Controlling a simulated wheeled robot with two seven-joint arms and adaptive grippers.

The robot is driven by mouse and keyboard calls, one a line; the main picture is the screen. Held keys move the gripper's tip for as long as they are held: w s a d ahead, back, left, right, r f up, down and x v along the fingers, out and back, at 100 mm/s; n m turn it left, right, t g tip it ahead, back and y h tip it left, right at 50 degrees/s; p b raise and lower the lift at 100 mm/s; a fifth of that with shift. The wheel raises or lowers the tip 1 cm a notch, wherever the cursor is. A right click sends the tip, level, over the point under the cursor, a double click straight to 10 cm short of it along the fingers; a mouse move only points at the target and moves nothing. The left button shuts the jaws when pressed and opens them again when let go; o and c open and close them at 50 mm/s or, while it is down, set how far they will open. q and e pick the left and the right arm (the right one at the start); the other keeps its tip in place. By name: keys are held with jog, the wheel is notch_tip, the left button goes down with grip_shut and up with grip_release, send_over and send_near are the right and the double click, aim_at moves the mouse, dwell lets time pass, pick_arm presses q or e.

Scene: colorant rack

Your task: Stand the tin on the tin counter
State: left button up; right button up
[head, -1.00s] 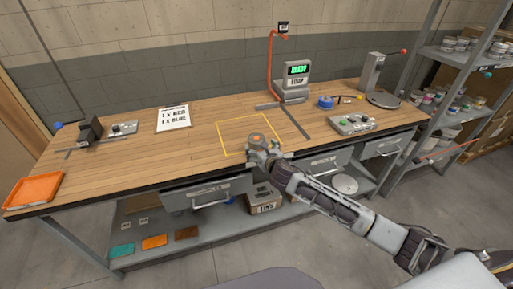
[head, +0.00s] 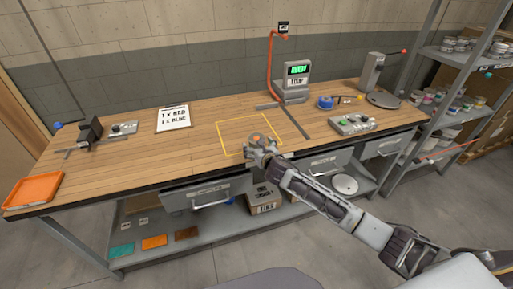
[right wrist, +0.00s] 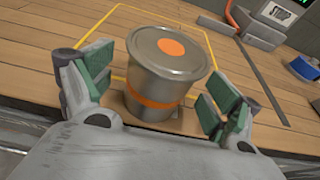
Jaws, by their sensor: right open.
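The tin (right wrist: 165,75) is a silver can with an orange dot on its lid and an orange band, upright or nearly so at the bench's front. In the head view only its top (head: 256,137) shows; my gripper hides the rest. My right gripper (head: 262,148) is open, and in the right wrist view its green-padded fingers (right wrist: 160,90) stand apart on either side of the tin. Gaps show beside the tin. A yellow outlined square (head: 222,141) is marked on the wooden counter (head: 130,165) just behind the tin. My left gripper is not in view.
A scale-like machine (head: 295,85) with a green display stands behind the square. A button box (head: 351,125) sits to the right, and an orange tray (head: 33,190) lies at far left. The counter left of the square is mostly clear. Drawers and a lower shelf (head: 150,258) are below.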

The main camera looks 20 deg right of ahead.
jog(key=shift+x, duration=1.05)
jog(key=shift+c, duration=0.5)
jog(key=shift+r, duration=0.1)
grip_shut()
